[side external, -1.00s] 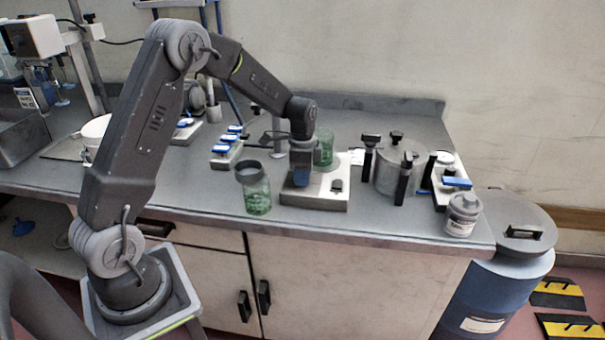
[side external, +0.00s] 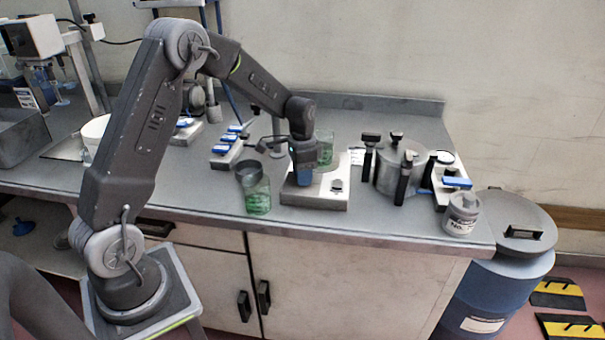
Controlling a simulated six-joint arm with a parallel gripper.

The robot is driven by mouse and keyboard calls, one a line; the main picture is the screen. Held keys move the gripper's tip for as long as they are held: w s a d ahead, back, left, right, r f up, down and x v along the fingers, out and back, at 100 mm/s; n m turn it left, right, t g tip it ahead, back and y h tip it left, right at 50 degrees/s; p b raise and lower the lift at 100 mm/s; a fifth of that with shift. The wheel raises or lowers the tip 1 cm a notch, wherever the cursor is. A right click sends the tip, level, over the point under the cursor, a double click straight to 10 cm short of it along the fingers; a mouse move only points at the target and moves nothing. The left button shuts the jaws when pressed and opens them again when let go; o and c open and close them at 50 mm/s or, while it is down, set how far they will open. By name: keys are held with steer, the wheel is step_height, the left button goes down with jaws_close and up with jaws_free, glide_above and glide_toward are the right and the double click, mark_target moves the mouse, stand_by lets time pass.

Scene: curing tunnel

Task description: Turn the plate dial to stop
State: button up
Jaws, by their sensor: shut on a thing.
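The plate (side external: 315,197) is a low whitish box unit near the front edge of the bench, with a round pale top behind my gripper. A small dark knob (side external: 336,185) shows on its right front and stands clear of my fingers. My gripper (side external: 303,180) points down at the left front of the plate. Its jaws are shut on a small part there, which appears to be the plate dial. The fingers hide that part, so its pointer and marks cannot be read.
A green-tinted jar (side external: 257,194) stands close left of the plate and another green glass (side external: 324,150) behind it. A metal pot (side external: 393,168) with black-handled clamps stands to the right.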

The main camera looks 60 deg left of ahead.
steer(key=n, duration=0.4)
steer(key=shift+n, duration=0.4)
steer(key=n, duration=0.5)
steer(key=shift+d, duration=0.1)
steer(key=n, duration=0.5)
steer(key=shift+n+t, duration=0.4)
steer(key=shift+n, duration=2.2)
steer(key=o, duration=0.9)
steer(key=r, duration=1.4)
steer(key=shift+s, duration=0.35)
